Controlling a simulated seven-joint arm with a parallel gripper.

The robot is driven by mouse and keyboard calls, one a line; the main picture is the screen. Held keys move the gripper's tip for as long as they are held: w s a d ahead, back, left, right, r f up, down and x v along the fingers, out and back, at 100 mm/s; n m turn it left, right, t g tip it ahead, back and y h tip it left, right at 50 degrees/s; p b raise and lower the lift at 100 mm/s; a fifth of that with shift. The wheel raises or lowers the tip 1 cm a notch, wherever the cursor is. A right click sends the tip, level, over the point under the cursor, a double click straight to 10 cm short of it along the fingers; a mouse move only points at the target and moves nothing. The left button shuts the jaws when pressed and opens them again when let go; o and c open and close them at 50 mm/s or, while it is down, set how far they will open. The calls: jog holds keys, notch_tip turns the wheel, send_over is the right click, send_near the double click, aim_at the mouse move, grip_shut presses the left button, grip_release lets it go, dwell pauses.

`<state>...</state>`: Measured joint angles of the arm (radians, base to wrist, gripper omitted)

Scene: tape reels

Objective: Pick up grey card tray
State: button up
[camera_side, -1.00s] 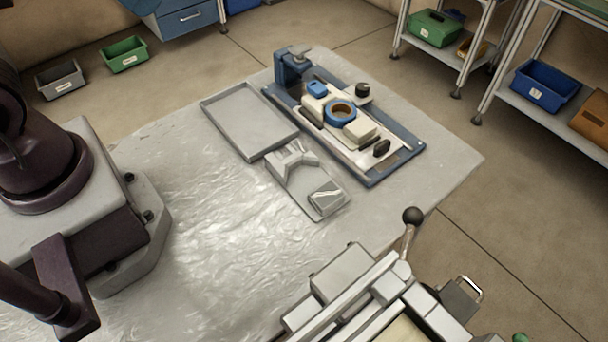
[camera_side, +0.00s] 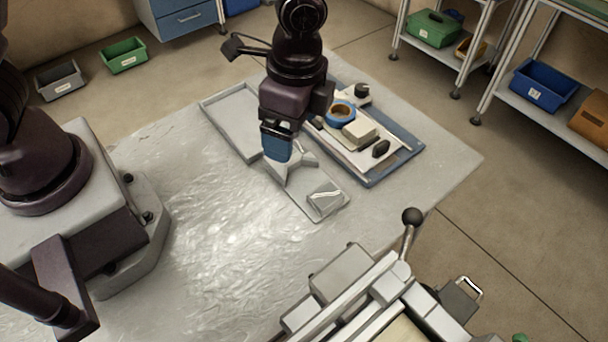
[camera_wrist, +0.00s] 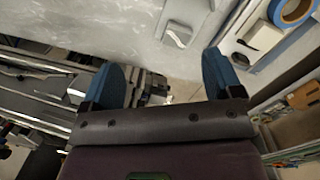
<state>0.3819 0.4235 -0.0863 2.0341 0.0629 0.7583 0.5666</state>
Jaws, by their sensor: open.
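A shallow, empty grey tray (camera_side: 224,112) with a low rim lies flat on the pale table in the side view. My arm hides its right part. My gripper (camera_side: 278,160) hangs, blue fingers down, over the tray's front right end and the pale forked piece on the grey plate beside it. The side view does not settle whether the fingers touch anything. In the wrist view the two blue fingers (camera_wrist: 163,62) are apart with nothing held between them. The tray cannot be made out there.
The grey plate (camera_side: 305,205) carries a small block with a pale stripe (camera_side: 326,198). A blue-edged board (camera_side: 400,165) with a blue tape reel (camera_side: 341,112) lies to the right. A machine with a black-knobbed lever (camera_side: 411,216) stands in front. The table's left front is bare.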

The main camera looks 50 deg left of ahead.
jog(key=w+d+f+m, duration=0.2)
jog(key=d+f+m, duration=0.1)
jog(key=f, duration=0.1)
jog(key=m, duration=0.3)
send_over(324, 192)
jog(key=shift+t, duration=0.3)
jog(key=f, duration=0.6)
jog(key=shift+s+d, duration=0.15)
jog(key=shift+s, duration=0.1)
jog(key=shift+w+f, duration=0.2)
jog(key=shift+f, duration=2.75)
jog(key=shift+c, duration=0.4)
jog(key=c, duration=1)
